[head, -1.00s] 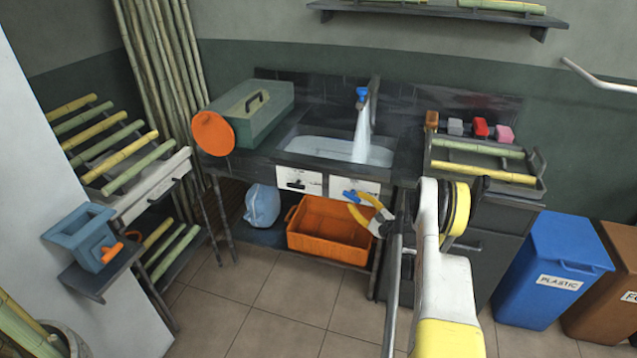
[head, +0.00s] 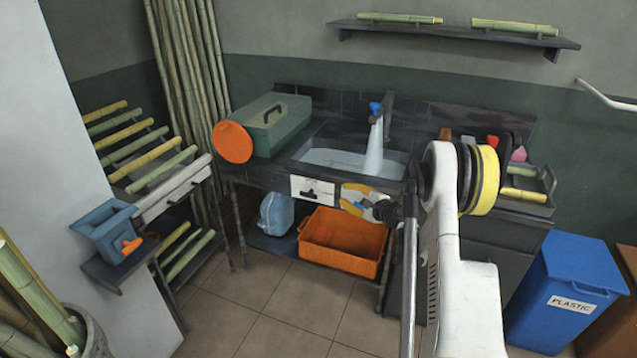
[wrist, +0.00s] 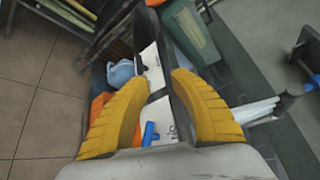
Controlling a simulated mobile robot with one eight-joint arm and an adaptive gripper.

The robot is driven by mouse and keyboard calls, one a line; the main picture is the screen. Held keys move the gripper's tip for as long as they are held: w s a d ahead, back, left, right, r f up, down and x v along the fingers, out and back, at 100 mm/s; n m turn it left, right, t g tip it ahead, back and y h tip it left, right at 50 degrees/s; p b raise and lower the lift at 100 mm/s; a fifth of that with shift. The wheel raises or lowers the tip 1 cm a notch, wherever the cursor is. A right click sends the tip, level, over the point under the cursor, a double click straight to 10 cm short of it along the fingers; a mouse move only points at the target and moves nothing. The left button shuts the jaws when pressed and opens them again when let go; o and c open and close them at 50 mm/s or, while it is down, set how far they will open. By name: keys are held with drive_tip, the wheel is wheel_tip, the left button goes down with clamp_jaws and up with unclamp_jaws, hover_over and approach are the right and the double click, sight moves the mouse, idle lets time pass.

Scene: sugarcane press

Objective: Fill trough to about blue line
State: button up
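The trough is the sink basin (head: 325,158) set in the dark counter. Water (head: 374,150) pours into it from a tap with a blue handle (head: 375,108), so the tap is running. The basin holds pale water, but I cannot make out a blue line or the exact level. My gripper (head: 353,200), with yellow fingers, is in front of the right white drawer, below the basin's front edge. In the wrist view its fingers (wrist: 160,112) are spread apart with nothing held between them. The water stream (wrist: 255,112) shows to their right.
A green toolbox (head: 272,126) and orange disc (head: 232,142) stand left of the basin. An orange crate (head: 342,262) and blue jug (head: 277,214) sit below. A blue bin (head: 568,290) stands at right. Floor in front is clear.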

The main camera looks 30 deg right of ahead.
drive_tip(key=s+a+r+n+g, duration=0.2)
drive_tip(key=a+r+n, duration=0.3)
drive_tip(key=a+r, duration=0.5)
drive_tip(key=shift+s+a+n+g+y, duration=0.15)
drive_tip(key=shift+a+n+g+y, duration=0.25)
drive_tip(key=shift+a, duration=0.5)
